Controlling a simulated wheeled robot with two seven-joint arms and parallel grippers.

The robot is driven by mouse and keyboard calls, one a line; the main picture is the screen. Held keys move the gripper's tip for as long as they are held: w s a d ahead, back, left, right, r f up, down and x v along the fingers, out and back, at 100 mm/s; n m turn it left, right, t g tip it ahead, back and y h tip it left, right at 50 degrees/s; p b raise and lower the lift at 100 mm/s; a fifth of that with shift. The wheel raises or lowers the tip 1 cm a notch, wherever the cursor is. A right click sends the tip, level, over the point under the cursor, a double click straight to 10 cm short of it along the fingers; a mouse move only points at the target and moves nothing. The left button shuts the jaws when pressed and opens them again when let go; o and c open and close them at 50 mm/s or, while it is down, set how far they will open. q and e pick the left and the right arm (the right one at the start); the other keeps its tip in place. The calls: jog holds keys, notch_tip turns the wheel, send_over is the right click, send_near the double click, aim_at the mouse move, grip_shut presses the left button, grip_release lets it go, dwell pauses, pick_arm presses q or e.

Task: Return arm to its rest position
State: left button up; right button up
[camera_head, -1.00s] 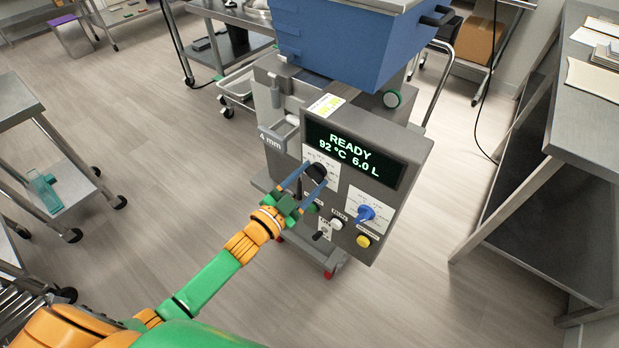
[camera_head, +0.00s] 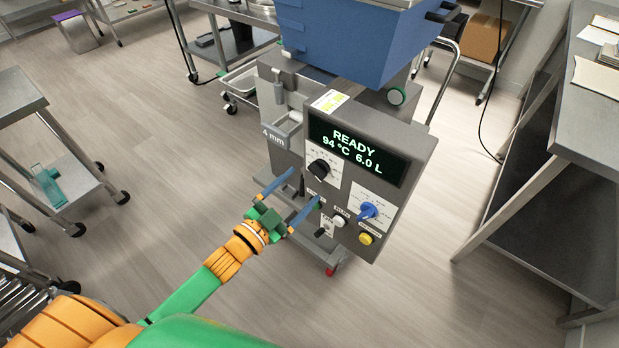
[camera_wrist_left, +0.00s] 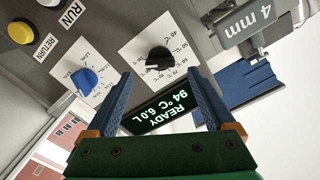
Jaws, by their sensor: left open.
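My left arm, green and orange, comes in from the lower left in the head view. Its left gripper (camera_head: 290,198) is open and empty, with its two blue fingers spread in front of the lower left of the depositor's control panel (camera_head: 377,190). The left wrist view also shows the open fingers (camera_wrist_left: 165,85), with nothing between them but the panel beyond. The black knob (camera_head: 319,168) is clear of the fingers, and it also shows in the left wrist view (camera_wrist_left: 158,58). The display (camera_head: 356,150) reads READY, 94 °C, 6.0 L. My right gripper is not in view.
A blue hopper (camera_head: 345,42) tops the machine. The panel also carries a blue knob (camera_head: 368,210) and a yellow button (camera_head: 365,239). A steel table (camera_head: 590,130) stands at the right and a wheeled cart (camera_head: 70,185) at the left. Floor between cart and machine is clear.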

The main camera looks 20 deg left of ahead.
pick_arm(q)
jog(key=shift+v, duration=1)
